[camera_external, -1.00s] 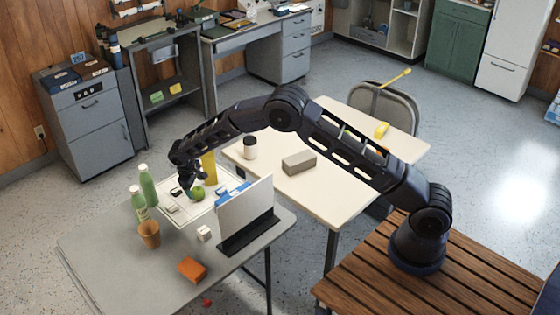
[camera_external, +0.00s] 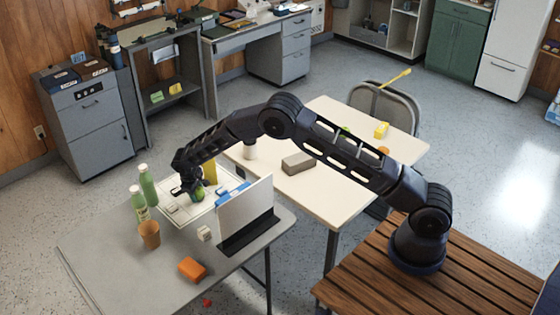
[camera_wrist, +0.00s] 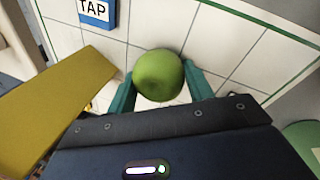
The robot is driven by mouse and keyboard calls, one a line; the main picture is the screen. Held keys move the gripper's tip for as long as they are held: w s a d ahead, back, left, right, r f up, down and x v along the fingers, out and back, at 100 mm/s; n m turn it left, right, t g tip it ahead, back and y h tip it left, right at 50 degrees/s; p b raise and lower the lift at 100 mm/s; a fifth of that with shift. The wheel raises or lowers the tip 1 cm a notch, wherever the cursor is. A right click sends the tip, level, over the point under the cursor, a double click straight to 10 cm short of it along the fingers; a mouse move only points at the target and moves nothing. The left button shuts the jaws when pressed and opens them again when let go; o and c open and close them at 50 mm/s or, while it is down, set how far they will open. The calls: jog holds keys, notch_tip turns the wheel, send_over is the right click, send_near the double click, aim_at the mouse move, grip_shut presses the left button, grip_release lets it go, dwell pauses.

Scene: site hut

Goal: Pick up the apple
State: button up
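The green apple (camera_wrist: 158,75) sits on a white tiled board, between the two teal fingers of my gripper (camera_wrist: 158,78) in the wrist view. The fingers flank its left and right sides closely. I cannot tell whether both press on it or leave a thin gap. In the external view my gripper (camera_external: 188,190) is low over the board, and the apple (camera_external: 198,194) shows partly beside and below it. The apple's underside is hidden.
A yellow block (camera_wrist: 55,105) stands close at the left in the wrist view. Green bottles (camera_external: 148,186) and a brown cup (camera_external: 149,235) stand left of the board (camera_external: 204,209). An upright panel (camera_external: 245,207) stands at the right. The grey table's front left is clear.

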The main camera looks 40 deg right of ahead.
jog(key=shift+c, duration=0.7)
jog(key=shift+r, duration=0.15)
